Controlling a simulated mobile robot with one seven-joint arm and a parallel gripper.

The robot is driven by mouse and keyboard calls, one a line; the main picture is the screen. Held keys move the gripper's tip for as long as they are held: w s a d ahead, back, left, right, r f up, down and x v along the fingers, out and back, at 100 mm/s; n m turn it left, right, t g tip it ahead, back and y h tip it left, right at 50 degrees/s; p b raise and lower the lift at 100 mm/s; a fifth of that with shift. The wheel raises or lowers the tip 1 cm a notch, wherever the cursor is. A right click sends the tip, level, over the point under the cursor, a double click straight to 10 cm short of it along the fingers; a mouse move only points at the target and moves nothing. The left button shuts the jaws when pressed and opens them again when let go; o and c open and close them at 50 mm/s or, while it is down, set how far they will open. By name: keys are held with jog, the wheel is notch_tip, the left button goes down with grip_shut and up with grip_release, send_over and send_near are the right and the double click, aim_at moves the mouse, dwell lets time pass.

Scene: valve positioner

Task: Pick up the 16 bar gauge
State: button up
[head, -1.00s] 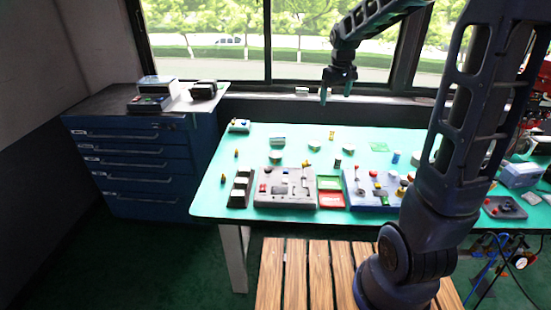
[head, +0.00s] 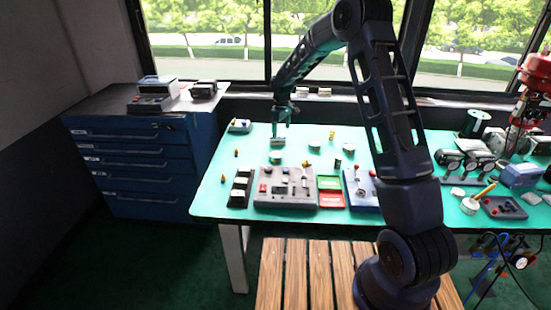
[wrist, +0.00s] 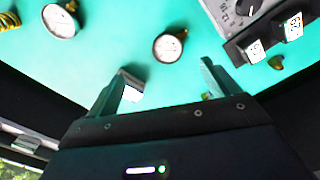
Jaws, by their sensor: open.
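Two round white-faced gauges lie on the green table. One gauge (head: 275,160) is nearer the grey panel; it also shows in the wrist view (wrist: 168,47), just beyond my fingertips. The other gauge (head: 315,146) lies to its right and shows at the top left of the wrist view (wrist: 60,20). Their dial numbers are too small to read, so I cannot tell which is 16 bar. My gripper (head: 281,128) is open and empty over the back left of the table. In the wrist view its fingers (wrist: 166,75) are spread apart, with neither gauge between them.
A grey panel (head: 286,201) and dark modules (head: 239,188) stand at the front. Small brass parts lie around. The window (head: 230,45) rises behind the table.

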send_over(276, 154)
notch_tip(276, 154, down, 4)
jog(key=shift+n, duration=0.4)
notch_tip(276, 154, down, 11)
jog(key=shift+a, duration=0.1)
jog(key=shift+c, duration=0.4)
jog(key=c, duration=1.1)
